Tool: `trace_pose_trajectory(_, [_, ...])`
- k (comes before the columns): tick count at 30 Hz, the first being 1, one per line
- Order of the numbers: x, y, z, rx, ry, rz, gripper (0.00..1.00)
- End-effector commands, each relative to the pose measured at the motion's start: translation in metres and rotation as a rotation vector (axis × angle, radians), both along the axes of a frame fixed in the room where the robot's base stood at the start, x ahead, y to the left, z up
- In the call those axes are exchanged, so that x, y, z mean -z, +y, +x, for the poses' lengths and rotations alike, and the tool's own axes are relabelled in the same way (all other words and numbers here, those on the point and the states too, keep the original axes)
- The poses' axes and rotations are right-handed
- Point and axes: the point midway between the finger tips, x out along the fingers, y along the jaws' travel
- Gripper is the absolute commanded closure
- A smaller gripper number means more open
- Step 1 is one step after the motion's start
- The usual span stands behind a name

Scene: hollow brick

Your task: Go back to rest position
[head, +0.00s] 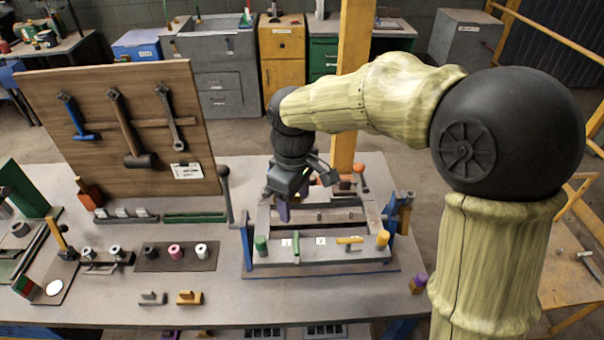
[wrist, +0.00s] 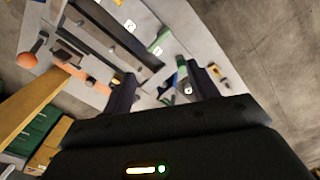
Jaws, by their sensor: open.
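My gripper (head: 290,200) hangs from my arm over the back of a grey fixture frame (head: 330,252) on the workbench. In the wrist view my gripper (wrist: 165,92) shows its two dark fingers apart with nothing between them. The fixture shows beyond and to the left of the fingers in that view.
A wooden board (head: 125,125) with hanging tools stands left of my gripper. A yellow post (head: 355,80) rises close behind it. A tall lever (head: 225,195) stands left of the fixture. Small parts lie on the bench (head: 210,285). Cabinets (head: 215,65) line the back.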

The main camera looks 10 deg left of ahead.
Motion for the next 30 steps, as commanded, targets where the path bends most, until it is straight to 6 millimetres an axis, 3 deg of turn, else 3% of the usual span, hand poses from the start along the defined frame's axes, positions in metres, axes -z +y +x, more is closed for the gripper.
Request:
trace_pose_trajectory(5, [0.001,-0.002,0.000,0.007,-0.001,0.000,0.41])
trace_pose_trajectory(8, [0.005,-0.015,0.002,0.058,-0.008,0.001,0.41])
trace_pose_trajectory(11, [0.014,-0.044,0.003,0.177,-0.024,0.006,0.41])
trace_pose_trajectory(17, [0.040,-0.133,-0.006,0.564,-0.085,0.041,0.41])
trace_pose_trajectory(21, [0.056,-0.194,-0.027,0.863,-0.135,0.081,0.41])
trace_pose_trajectory(24, [0.066,-0.229,-0.046,1.053,-0.169,0.111,0.41])
trace_pose_trajectory(27, [0.071,-0.249,-0.061,1.181,-0.192,0.134,0.41])
trace_pose_trajectory(30, [0.074,-0.257,-0.067,1.235,-0.201,0.143,0.41])
